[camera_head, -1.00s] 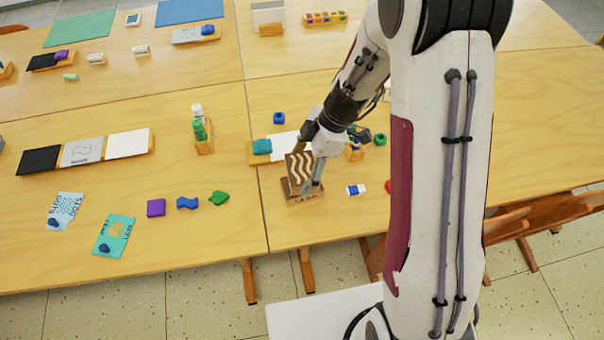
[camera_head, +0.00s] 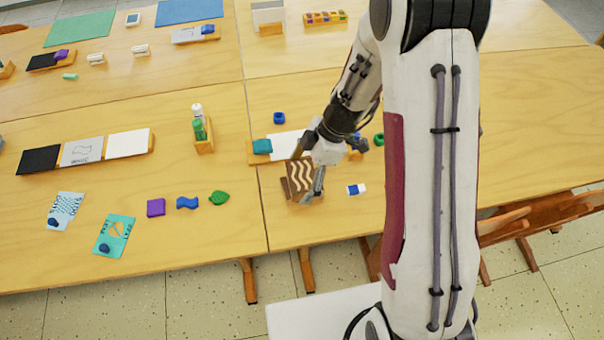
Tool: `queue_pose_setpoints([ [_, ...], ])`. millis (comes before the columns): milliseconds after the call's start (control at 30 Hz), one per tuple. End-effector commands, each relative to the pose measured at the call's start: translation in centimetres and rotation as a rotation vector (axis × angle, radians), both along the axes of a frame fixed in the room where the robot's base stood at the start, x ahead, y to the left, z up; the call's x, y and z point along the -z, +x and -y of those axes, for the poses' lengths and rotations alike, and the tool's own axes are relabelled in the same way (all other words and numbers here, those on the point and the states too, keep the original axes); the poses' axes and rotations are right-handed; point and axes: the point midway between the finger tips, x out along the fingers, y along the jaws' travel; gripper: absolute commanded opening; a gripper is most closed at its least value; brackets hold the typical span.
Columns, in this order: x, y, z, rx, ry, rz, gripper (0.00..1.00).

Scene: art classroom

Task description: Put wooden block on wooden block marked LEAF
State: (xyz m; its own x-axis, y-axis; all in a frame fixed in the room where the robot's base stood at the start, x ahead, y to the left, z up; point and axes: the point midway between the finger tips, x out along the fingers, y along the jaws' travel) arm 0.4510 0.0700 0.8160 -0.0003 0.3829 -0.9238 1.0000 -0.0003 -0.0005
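A wooden block with wavy cream lines on its dark brown top (camera_head: 301,174) is between the fingers of my gripper (camera_head: 308,170), near the front edge of the table. My gripper appears shut on it, one finger at its far side and one at its right front. The wooden block marked LEAF (camera_head: 286,189) is directly below. Only a part of it shows at the left, and its lettering cannot be read now. I cannot tell whether the two blocks touch.
A blue-and-white eraser (camera_head: 356,190) lies just right of the blocks. A wooden tray with a teal piece (camera_head: 262,146) and white paper is behind them. A green leaf-shaped piece (camera_head: 219,197) lies to the left. My arm hides the table at the right.

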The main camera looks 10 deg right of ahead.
Motion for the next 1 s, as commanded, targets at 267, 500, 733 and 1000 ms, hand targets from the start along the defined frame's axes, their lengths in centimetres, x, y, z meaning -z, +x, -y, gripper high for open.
queue_pose_setpoints([
  [267, 0.0, 0.0, 0.0, 0.000, 0.000, 0.000, 0.86],
  [500, -0.7, 0.1, 0.1, 0.000, 0.000, 0.002, 0.86],
  [733, -2.5, 0.1, 0.9, 0.001, 0.001, 0.004, 0.86],
  [1000, -5.8, 0.1, 2.3, 0.000, 0.000, 0.004, 0.86],
])
